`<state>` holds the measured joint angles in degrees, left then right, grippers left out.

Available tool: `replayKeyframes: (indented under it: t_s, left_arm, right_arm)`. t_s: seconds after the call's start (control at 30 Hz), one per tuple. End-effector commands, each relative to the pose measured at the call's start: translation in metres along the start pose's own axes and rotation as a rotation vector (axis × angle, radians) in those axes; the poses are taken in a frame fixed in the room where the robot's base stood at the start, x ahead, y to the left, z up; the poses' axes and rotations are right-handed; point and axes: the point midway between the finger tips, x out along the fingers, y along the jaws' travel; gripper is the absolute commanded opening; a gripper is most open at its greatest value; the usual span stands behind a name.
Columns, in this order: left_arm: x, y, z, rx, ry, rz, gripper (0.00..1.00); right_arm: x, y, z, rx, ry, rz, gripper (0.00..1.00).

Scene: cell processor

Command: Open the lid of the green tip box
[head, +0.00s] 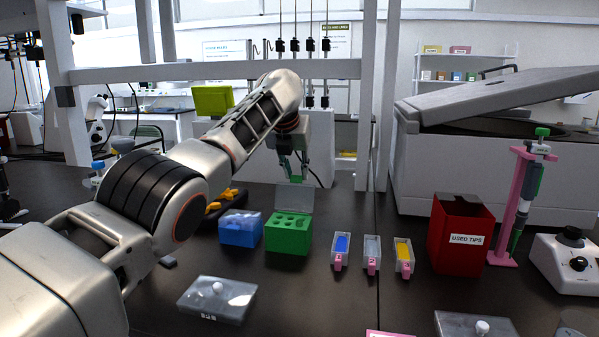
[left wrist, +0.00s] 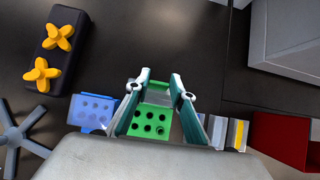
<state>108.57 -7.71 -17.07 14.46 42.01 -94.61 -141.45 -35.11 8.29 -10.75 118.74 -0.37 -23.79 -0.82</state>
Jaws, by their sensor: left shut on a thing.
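The green tip box (head: 288,242) stands on the dark bench, its holed top uncovered. Its clear grey lid (head: 294,199) stands raised, roughly upright, along the box's far edge. My left gripper (head: 293,179) is at the top of the lid, shut on it with the fingers some way apart. In the left wrist view the fingers (left wrist: 161,88) frame the lid area, and the green box (left wrist: 149,119) with its rows of holes shows between them. The exact contact is hard to see. My right gripper is not in view.
A blue tip box (head: 240,230) stands close left of the green one. Several small troughs (head: 371,253) and a red used-tips bin (head: 462,222) stand to the right. A lidded plate (head: 217,299) lies in front. A pipette stand (head: 518,205) is far right.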

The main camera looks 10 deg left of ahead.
Motion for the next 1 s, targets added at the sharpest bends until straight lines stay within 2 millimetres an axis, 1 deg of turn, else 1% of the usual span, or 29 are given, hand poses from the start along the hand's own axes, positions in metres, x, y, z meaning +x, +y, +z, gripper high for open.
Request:
replayKeyframes:
  t_s: [0.03, 0.4, 0.43, 0.47, 0.5, 0.8, 1.0]
  left_arm:
    - [-0.0078, 0.0, 0.0062, -0.002, -0.015, -0.002, 0.0]
    - [-0.0101, 0.0004, 0.0076, -0.002, -0.017, -0.001, 0.0]
    - [-0.0101, 0.0005, 0.0076, -0.002, -0.017, -0.001, 0.31]
    - [-0.0098, 0.0006, 0.0073, -0.002, -0.017, -0.001, 0.38]
    - [-0.0091, 0.0007, 0.0067, -0.001, -0.015, 0.0, 0.4]
    - [-0.0043, 0.0004, 0.0028, 0.0, -0.005, 0.0, 0.4]
    - [-0.0085, -0.0008, 0.0026, 0.001, -0.003, -0.003, 0.4]
  right_arm:
    - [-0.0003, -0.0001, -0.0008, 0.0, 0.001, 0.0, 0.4]
    - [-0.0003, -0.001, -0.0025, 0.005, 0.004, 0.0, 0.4]
    - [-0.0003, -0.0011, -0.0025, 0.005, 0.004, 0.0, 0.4]
    - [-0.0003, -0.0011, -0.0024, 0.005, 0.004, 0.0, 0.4]
    - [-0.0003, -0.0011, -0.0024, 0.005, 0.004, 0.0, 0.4]
    - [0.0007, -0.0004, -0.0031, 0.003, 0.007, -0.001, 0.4]
    - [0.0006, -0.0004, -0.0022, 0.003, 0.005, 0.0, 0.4]
